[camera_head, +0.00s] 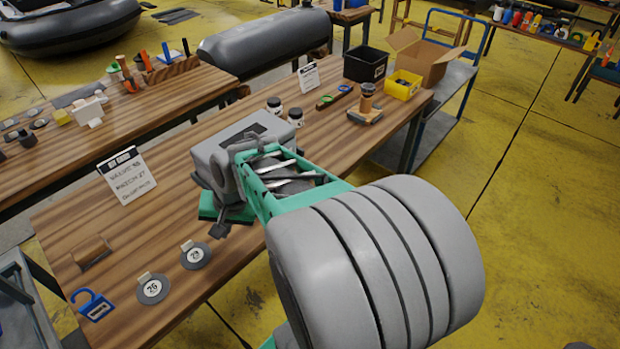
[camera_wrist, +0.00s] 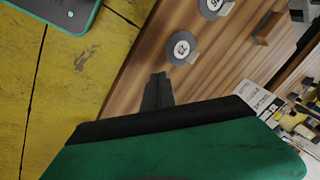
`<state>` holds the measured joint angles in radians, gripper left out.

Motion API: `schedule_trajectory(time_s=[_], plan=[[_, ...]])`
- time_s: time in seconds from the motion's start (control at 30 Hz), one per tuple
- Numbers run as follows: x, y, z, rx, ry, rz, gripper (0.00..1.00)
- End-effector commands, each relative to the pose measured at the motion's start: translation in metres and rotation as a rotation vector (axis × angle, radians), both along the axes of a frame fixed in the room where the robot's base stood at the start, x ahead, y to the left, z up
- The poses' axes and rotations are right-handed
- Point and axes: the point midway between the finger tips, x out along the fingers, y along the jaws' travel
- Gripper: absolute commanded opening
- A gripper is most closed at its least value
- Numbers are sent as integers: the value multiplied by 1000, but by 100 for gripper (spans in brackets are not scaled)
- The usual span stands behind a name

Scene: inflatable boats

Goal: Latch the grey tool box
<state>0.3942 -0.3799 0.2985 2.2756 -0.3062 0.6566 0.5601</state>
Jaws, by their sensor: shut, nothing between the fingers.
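The grey tool box (camera_head: 238,130), with a dark panel on its top, stands on the wooden workbench (camera_head: 330,160). Its near side is largely hidden behind my wrist and arm, and its latch cannot be made out. The lid looks down. My gripper (camera_head: 218,231) is in front of the box on the near side, above the bench edge, fingers pointing down. In the wrist view my gripper (camera_wrist: 157,90) has its dark fingers together with nothing between them. The tool box is not recognisable in the wrist view.
A yellow bin (camera_head: 402,85) is farther right.

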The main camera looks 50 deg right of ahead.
Motion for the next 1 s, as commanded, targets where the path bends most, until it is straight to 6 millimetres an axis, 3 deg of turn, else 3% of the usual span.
schedule_trajectory(time_s=[0.03, 0.17, 0.3, 0.4, 0.5, 0.63, 1.0], plan=[[9, -32, -6, 128, 7, -235, 0], [26, -109, -29, 531, -38, -856, 0], [14, -189, -41, 1015, -110, -1436, 0], [-2, -229, -43, 1297, -157, -1695, 0], [-13, -249, -43, 1461, -184, -1815, 0], [-10, -254, -50, 1509, -191, -1845, 0], [40, -251, -86, 1501, -188, -1838, 0]])
